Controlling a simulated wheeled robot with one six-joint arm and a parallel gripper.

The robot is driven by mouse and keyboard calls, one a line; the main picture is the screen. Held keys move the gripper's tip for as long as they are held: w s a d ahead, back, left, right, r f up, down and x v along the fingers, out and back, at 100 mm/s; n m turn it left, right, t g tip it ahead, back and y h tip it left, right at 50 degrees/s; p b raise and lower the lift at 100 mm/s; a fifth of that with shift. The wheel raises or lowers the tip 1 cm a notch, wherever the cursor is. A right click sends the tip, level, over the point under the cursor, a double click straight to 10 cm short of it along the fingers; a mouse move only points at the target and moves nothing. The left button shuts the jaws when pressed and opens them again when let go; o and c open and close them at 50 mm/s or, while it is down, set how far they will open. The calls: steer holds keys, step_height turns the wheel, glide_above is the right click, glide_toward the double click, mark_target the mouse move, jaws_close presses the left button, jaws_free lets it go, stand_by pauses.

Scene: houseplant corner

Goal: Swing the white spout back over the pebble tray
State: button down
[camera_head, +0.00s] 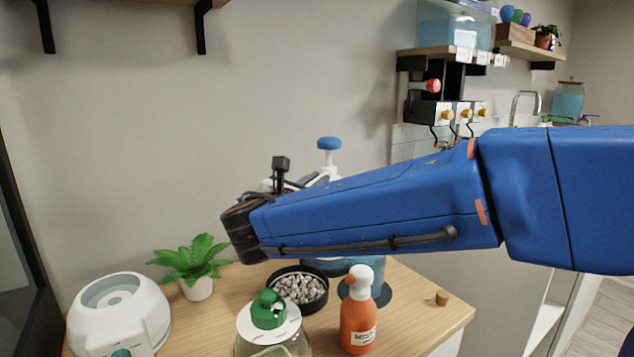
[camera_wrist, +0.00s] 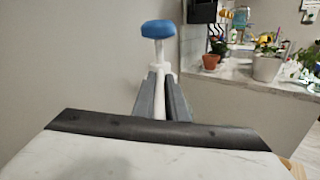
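The white spout (camera_wrist: 163,88) runs between the two grey fingers of my gripper (camera_wrist: 164,85) in the wrist view. The fingers stand close along both sides of it, with no clear gap. A white post with a blue knob (camera_wrist: 158,29) rises just beyond the fingertips. In the head view the blue knob (camera_head: 328,143) shows above my arm, and my gripper (camera_head: 290,180) is partly seen behind the arm. Most of the spout is hidden there. The dark round pebble tray (camera_head: 324,303), full of grey pebbles, sits on the wooden top below my arm.
An orange bottle (camera_head: 359,320) and a glass jar with a green knob (camera_head: 268,312) stand in front of the tray. A potted fern (camera_head: 196,268) and a white appliance (camera_head: 120,310) are at left. A small wooden peg (camera_head: 442,298) is near the right edge.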

steer(key=shift+w+a+h, duration=0.1)
steer(key=shift+h, duration=0.2)
steer(key=shift+a+m+g+h, duration=0.2)
steer(key=shift+m+g+h, duration=0.2)
steer(key=shift+m+h, duration=0.15)
steer(key=c, duration=1.8)
jaws_free()
steer(key=shift+a, duration=0.1)
steer(key=v, duration=1.7)
